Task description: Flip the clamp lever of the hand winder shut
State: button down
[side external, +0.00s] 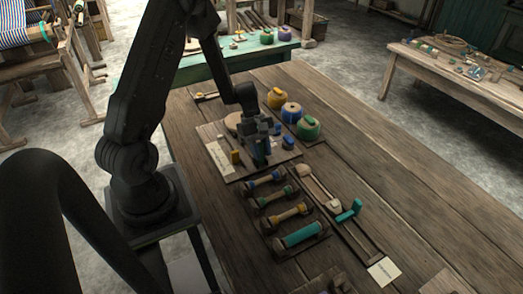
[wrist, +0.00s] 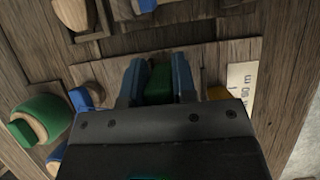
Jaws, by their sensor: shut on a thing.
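My gripper (side external: 260,153) is low over a flat wooden board (side external: 240,176) on the table. In the wrist view its two blue fingers (wrist: 158,70) are shut on a green block-like piece (wrist: 159,85) between them. The hand and fingers hide most of this piece, and I cannot tell whether it is the clamp lever. A round wooden part (side external: 232,123) is just behind the gripper. A yellow upright piece (side external: 235,157) is left of the gripper, and a blue piece (side external: 288,143) is right of it. A teal lever-like piece (side external: 349,210) sits on a long wooden rail at the right.
Yellow, blue and green spools (side external: 308,128) stand behind and right of the gripper. A rack of several bobbins (side external: 286,210) lies in front of the board. A white card (side external: 383,271) lies near the rail's end.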

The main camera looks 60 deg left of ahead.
jog(key=c, duration=0.9)
grip_release()
jog(key=v, duration=1.3)
jog(key=shift+a+r, duration=0.2)
jog(key=shift+r, duration=0.15)
